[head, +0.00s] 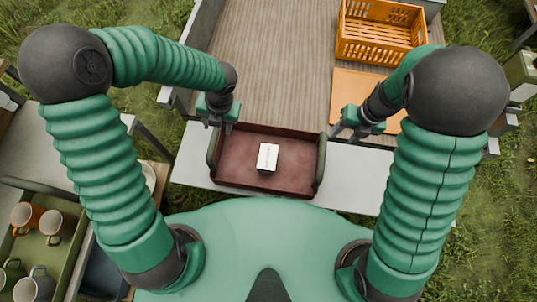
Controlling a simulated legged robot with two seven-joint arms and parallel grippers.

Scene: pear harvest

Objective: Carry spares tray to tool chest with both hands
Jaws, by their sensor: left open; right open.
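The spares tray (235,178) is a dark reddish-brown tray with raised dark handles at its left and right ends. It rests on a pale grey ledge in front of the wooden deck, and a small white box (267,157) lies in it. My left gripper (217,124) is open and empty near the tray's far left corner. My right gripper (343,135) is open and empty, just beyond and to the right of the tray's far right corner. I cannot tell how high either gripper is above the handles. I cannot make out a tool chest for sure.
An orange crate (378,50) stands on the wooden deck (270,60), with an orange-tan board (355,92) in front of it. At lower left an olive tray (72,258) holds several mugs. The pale ledge (352,185) is clear right of the tray. Grass lies around.

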